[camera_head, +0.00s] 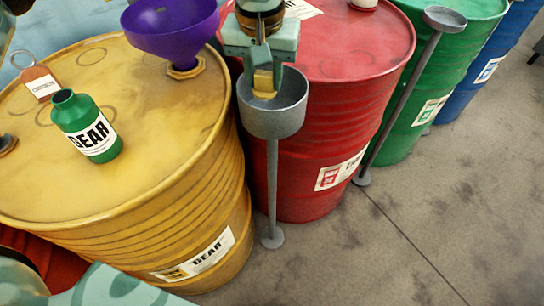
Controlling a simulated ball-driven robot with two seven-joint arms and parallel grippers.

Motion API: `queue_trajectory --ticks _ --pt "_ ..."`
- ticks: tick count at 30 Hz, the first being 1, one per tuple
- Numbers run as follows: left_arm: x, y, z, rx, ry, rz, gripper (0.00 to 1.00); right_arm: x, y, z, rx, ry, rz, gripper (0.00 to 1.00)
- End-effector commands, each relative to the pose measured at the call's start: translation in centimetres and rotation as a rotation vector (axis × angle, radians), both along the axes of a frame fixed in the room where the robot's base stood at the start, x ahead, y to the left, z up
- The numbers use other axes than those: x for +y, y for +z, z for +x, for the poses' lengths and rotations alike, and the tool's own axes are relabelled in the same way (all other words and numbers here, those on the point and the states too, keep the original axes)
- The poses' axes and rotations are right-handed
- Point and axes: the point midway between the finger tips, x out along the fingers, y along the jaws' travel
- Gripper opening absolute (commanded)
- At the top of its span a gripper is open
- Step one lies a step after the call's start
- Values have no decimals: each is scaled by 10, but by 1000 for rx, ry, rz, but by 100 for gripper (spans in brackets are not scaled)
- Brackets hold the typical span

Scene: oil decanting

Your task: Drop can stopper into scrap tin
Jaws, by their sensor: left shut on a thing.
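My left gripper (262,68) hangs over the grey scrap tin (275,122) and points down. It is shut on a small yellow can stopper (263,86). The stopper is at the tin's mouth, inside its rim as seen from here; I cannot tell how deep it sits. The tin is a round cup on a thin post with a round foot on the floor. A green can (92,138) marked GEAR stands on the yellow drum (150,105), its dark mouth open. My right gripper is not in view.
A purple funnel (172,28) stands in the yellow drum's opening. A tag with a ring (40,83) lies on the drum. A red drum (350,45), a green drum (415,105) and a blue drum (490,70) stand to the right. Another grey post-mounted cup (445,18) stands beside the green drum.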

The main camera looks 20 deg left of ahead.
Motion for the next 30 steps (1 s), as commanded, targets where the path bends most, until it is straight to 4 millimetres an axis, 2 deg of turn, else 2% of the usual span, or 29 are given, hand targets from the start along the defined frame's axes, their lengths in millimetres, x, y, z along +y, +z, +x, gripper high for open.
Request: queue_trajectory --ticks 4,5,7,8,16,20,23,30 --pt "0 1 0 -1 0 0 11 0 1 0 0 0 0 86" --pt "0 1 0 -1 0 0 34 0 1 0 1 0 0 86" --pt "0 1 0 -1 0 0 54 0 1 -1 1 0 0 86" --pt "0 1 0 -1 0 0 57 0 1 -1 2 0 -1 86" --pt "0 2 0 -1 0 0 57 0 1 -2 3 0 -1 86" --pt "0 15 -2 -5 -1 0 57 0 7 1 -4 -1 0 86" --pt "-1 38 -4 -8 -1 0 57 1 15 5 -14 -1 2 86" --pt "-2 105 -12 -10 0 0 57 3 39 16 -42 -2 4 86"
